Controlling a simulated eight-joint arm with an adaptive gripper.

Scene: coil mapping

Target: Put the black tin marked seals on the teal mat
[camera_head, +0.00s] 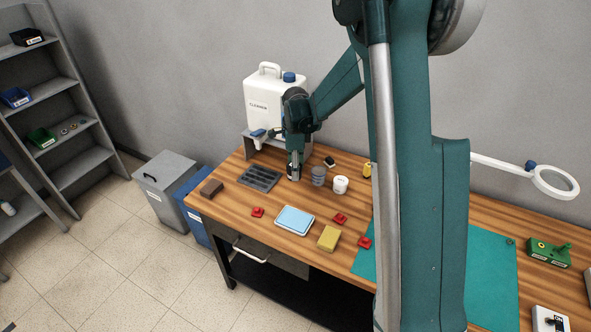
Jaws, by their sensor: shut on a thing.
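My gripper (294,174) is low over the back left part of the wooden table. It is shut on a small dark thing mostly hidden between its fingers. I cannot read a label on it or tell for sure that it is the black tin marked seals. The teal mat (492,275) lies flat on the right part of the table, well to the right of my gripper. My own arm column hides its middle. The part of the mat that shows looks mostly bare.
Just right of my gripper stand a grey tin (318,176) and a white tub (340,185). A dark compartment tray (260,178) lies to the left. A blue-topped tray (294,221), yellow sponge (328,238) and several red pieces lie in front. A white cleaner jug (270,100) stands behind.

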